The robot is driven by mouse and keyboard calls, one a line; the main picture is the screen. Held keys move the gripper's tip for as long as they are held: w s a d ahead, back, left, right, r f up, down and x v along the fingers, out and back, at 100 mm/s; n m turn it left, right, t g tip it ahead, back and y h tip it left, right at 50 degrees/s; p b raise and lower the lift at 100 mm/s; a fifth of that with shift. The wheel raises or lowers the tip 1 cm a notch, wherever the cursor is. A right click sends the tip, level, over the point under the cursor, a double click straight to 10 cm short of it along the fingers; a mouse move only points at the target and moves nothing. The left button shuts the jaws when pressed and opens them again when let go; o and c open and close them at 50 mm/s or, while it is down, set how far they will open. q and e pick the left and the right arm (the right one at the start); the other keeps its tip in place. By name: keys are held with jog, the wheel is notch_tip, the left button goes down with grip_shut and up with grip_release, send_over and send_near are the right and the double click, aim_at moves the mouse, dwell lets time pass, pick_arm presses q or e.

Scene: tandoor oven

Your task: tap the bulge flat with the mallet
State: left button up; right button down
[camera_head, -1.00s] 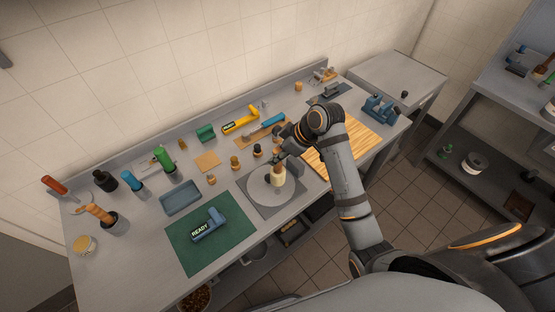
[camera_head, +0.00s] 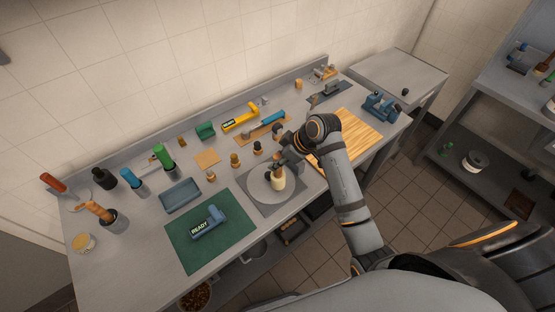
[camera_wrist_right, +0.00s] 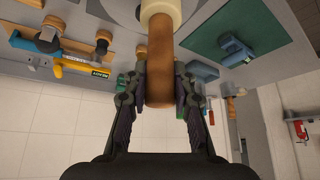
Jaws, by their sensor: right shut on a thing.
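My right gripper (camera_head: 279,166) is shut on the brown wooden handle of the mallet (camera_head: 278,182), over the round grey plate (camera_head: 262,190) on the bench. In the right wrist view the gripper (camera_wrist_right: 160,85) has its fingers on both sides of the handle, and the pale mallet head (camera_wrist_right: 160,8) points at the plate. I cannot tell whether the head touches the plate. No bulge can be made out; the mallet and arm cover part of the plate. My left gripper is not in view.
A green mat (camera_head: 187,255) with a blue tool marked READY (camera_head: 208,224) lies left of the plate. A blue tray (camera_head: 181,195), a wooden board (camera_head: 355,135) and several upright tools surround it. Shelves (camera_head: 490,100) stand at the right.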

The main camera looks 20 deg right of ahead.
jog(key=shift+r, duration=0.9)
jog(key=shift+r, duration=2.95)
